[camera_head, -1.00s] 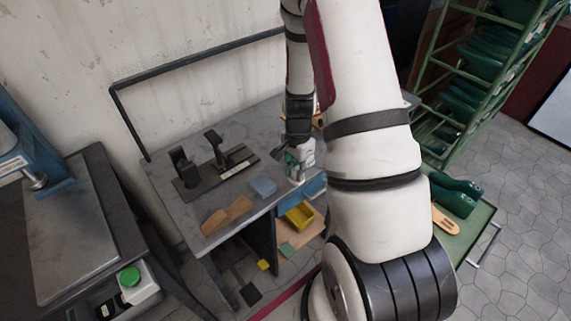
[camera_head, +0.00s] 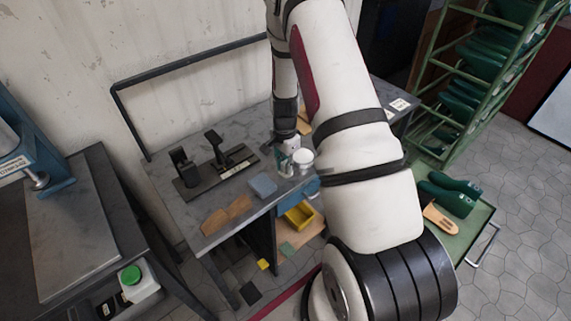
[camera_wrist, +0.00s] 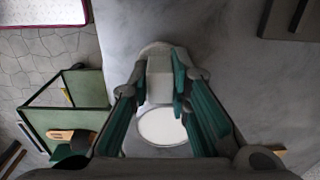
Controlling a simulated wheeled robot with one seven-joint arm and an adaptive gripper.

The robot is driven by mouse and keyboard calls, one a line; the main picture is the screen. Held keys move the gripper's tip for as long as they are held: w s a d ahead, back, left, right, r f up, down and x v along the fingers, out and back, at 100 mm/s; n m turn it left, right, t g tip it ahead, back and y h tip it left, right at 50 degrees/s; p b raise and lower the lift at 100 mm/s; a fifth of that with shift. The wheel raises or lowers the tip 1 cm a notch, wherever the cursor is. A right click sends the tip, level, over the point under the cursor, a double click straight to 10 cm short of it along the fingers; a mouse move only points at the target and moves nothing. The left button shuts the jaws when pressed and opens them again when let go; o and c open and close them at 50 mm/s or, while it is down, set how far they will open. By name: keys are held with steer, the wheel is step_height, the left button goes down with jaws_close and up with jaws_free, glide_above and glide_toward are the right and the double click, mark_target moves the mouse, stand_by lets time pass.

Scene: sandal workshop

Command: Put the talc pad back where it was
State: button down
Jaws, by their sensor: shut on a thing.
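My gripper (camera_wrist: 162,76) has teal finger pads and is shut on a pale grey-white block (camera_wrist: 159,88), which looks like the talc pad. In the wrist view, a white round dish or pot (camera_wrist: 162,127) shows between the fingers, below the block. In the head view, my gripper (camera_head: 283,157) is low over the grey workbench (camera_head: 175,212), just left of a white round pot (camera_head: 302,158). The held block cannot be made out clearly there. Whether it touches the bench or pot cannot be told.
A dark fixture (camera_head: 215,167) stands left of my gripper. A yellow bin (camera_head: 300,214) sits below. A green cart (camera_head: 470,225) with shoe lasts stands right.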

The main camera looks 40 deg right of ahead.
steer(key=shift+f, duration=0.15)
steer(key=c, duration=1.5)
jaws_free()
